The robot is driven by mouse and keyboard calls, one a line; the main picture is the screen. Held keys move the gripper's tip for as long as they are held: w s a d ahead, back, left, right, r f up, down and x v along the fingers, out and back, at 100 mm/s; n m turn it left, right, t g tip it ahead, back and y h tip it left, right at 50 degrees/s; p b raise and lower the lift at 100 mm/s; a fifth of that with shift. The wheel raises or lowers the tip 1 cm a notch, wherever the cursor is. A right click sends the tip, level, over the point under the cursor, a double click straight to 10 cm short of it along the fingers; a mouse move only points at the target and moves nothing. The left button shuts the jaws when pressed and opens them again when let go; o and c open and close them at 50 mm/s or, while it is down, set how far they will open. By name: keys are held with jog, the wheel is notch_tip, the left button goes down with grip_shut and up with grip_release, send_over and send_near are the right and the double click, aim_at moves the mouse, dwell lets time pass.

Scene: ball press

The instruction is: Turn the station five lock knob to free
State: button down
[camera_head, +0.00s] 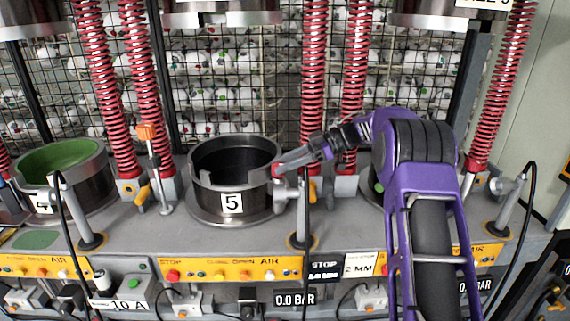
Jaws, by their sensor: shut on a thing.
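The station five cup (236,160) is a dark, open metal cylinder with a white label reading 5. A grey post (303,215) with a pale head (287,192) and a black cable stands at its right side. My gripper (277,172) reaches in from the right, with a red patch at its tip, and is at the top of this head beside the cup's right rim. It is shut on what appears to be the lock knob there. The knob's shape and its turned position are hidden or too small to tell.
The station four cup (80,170) holds something green at left. An orange-topped lever (146,132) stands between the cups. Red springs (313,80) rise behind. A yellow button strip (232,269) runs along the front. My purple arm covers much of the right-hand station.

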jog(key=shift+a+r, duration=0.1)
jog(key=shift+a, duration=0.05)
jog(key=c, duration=0.7)
grip_release()
jog(key=shift+c, duration=0.2)
jog(key=v, duration=1.2)
